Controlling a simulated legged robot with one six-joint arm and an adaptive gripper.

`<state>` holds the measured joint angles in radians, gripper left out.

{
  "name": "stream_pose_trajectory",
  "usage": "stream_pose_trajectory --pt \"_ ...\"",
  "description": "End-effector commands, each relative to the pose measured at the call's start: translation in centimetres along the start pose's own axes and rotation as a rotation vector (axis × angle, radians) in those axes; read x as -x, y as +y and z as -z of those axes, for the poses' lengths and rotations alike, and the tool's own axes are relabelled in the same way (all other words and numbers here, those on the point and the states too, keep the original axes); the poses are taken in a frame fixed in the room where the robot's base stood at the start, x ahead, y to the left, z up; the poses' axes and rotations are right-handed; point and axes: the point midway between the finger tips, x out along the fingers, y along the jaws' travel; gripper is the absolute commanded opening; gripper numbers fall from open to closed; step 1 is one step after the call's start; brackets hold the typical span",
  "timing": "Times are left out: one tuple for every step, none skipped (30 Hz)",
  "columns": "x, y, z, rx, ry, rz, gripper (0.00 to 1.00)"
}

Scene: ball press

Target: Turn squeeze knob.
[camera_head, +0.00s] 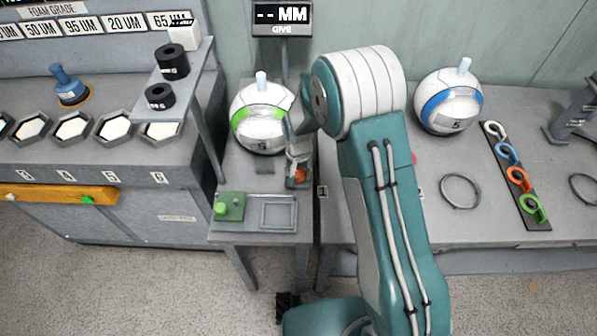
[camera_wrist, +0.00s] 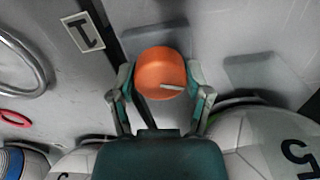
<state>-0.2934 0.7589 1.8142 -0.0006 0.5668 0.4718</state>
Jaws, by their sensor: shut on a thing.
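The squeeze knob is an orange round knob with a pale pointer line; it shows in the wrist view (camera_wrist: 162,72) between my gripper's fingers, and a small part shows in the head view (camera_head: 300,175). My gripper (camera_wrist: 161,88) is shut on the knob, one finger on each side. In the head view my gripper (camera_head: 298,160) is partly hidden behind my arm. A white ball with a green band (camera_head: 262,117) sits on the small stand just left of my gripper. The dark display above the stand (camera_head: 282,15) reads "-- MM" and "GIVE".
A green button box (camera_head: 229,207) and an empty shallow tray (camera_head: 279,213) are at the stand's front. On the right table are a blue-banded ball (camera_head: 448,102), metal rings (camera_head: 461,191) and a rack of coloured hooks (camera_head: 515,175). A grey shelf with black rolls (camera_head: 172,62) stands left.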

Motion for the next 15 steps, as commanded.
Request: stream_pose_trajectory --pt "-0.28 0.01 -0.30 -0.030 -0.008 -0.003 0.16" --pt "-0.28 0.00 -0.30 -0.050 -0.008 -0.003 0.16" --pt "-0.28 -0.01 -0.31 -0.072 -0.008 -0.004 0.16" --pt "-0.28 -0.02 -0.31 -0.088 -0.008 -0.004 0.16" --pt "-0.28 -0.03 -0.31 -0.103 -0.008 -0.004 0.16" --pt "-0.29 -0.04 -0.32 -0.121 -0.008 -0.004 0.16" --pt "-0.28 -0.04 -0.32 -0.134 -0.008 -0.004 0.16" --pt "-0.28 -0.05 -0.32 -0.145 -0.008 -0.004 0.16" --pt "-0.28 -0.06 -0.32 -0.158 -0.008 -0.004 0.16" --pt "-0.27 -0.06 -0.32 -0.167 -0.008 -0.004 0.16" --pt "-0.27 -0.07 -0.31 -0.175 -0.008 -0.004 0.16" --pt "-0.26 -0.07 -0.30 -0.183 -0.008 -0.004 0.17" --pt "-0.25 -0.07 -0.30 -0.189 -0.008 -0.004 0.17" --pt "-0.25 -0.08 -0.29 -0.194 -0.008 -0.003 0.17" --pt "-0.24 -0.08 -0.28 -0.199 -0.008 -0.003 0.17"
